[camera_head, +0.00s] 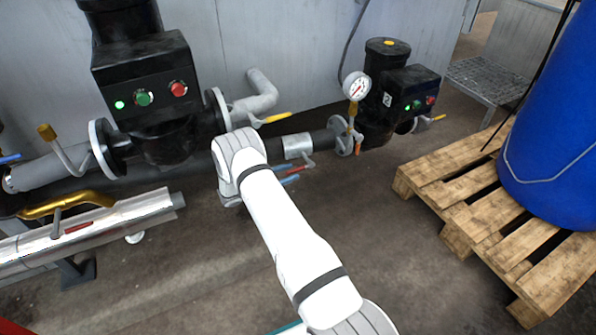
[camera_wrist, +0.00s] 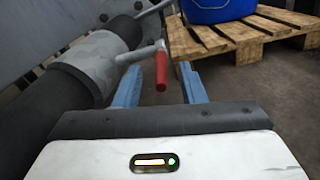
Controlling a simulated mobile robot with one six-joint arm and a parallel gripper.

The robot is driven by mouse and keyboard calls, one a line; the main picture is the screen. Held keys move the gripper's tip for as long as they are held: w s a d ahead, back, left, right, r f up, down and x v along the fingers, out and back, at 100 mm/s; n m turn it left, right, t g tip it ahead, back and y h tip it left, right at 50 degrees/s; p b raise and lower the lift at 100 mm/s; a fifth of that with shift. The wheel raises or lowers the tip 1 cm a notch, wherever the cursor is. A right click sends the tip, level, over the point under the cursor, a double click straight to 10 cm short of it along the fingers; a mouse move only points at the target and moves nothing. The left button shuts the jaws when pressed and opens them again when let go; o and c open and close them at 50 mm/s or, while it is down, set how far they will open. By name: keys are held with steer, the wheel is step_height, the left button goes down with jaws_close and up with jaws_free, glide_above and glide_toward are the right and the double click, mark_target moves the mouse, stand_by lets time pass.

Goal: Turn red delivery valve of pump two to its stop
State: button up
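The red valve handle (camera_wrist: 161,70) hangs from a grey fitting on the pipe in the wrist view. In the head view a little red of the handle (camera_head: 297,170) shows beside my blue fingers. My gripper (camera_wrist: 158,66) is open, with one finger on each side of the handle and a visible gap on both sides; it also shows in the head view (camera_head: 288,174), partly hidden by my wrist. The handle is not gripped. A black pump (camera_head: 400,92) with a round gauge stands to the right along the same pipe line.
Another black pump (camera_head: 145,85) stands at the left. A yellow-handled pipe (camera_head: 65,205) runs low at left. A wooden pallet (camera_head: 490,215) with a blue drum (camera_head: 555,125) is at right. The floor between is clear.

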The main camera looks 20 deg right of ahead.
mark_target(297, 170)
steer(key=shift+d+b, duration=0.35)
steer(key=shift+d, duration=1.5)
jaws_close()
